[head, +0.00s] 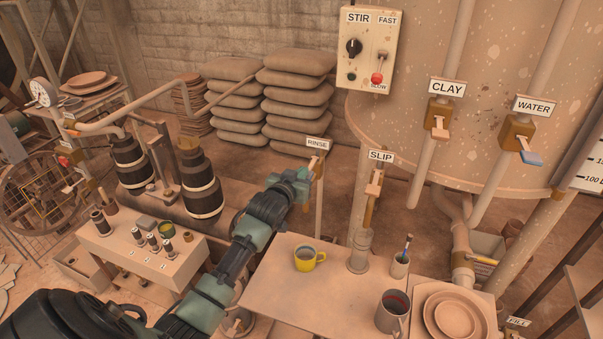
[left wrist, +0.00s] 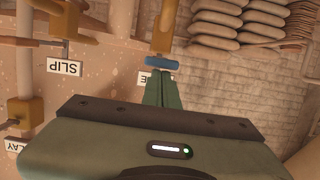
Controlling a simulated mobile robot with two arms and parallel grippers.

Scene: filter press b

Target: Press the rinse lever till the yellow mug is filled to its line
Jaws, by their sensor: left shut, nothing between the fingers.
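The yellow mug (head: 305,264) stands upright on the table in the head view; its inside looks greyish, and I cannot make out its line or level. The RINSE sign (head: 317,143) hangs on a post behind it. My left gripper (head: 303,176) is shut and empty, raised just below that sign. In the left wrist view the picture is upside down, and the shut fingers (left wrist: 161,80) reach to the blue handle of the rinse lever (left wrist: 162,62). They look close to it or touching; I cannot tell which. The fingers partly hide the sign. My right gripper is not in view.
The SLIP lever (head: 374,184) is right of the rinse post. On the table (head: 280,293) stand a brush cup (head: 399,265), a grey mug (head: 391,313) and a metal cylinder (head: 359,252). CLAY (head: 439,120) and WATER (head: 518,132) valves are further right.

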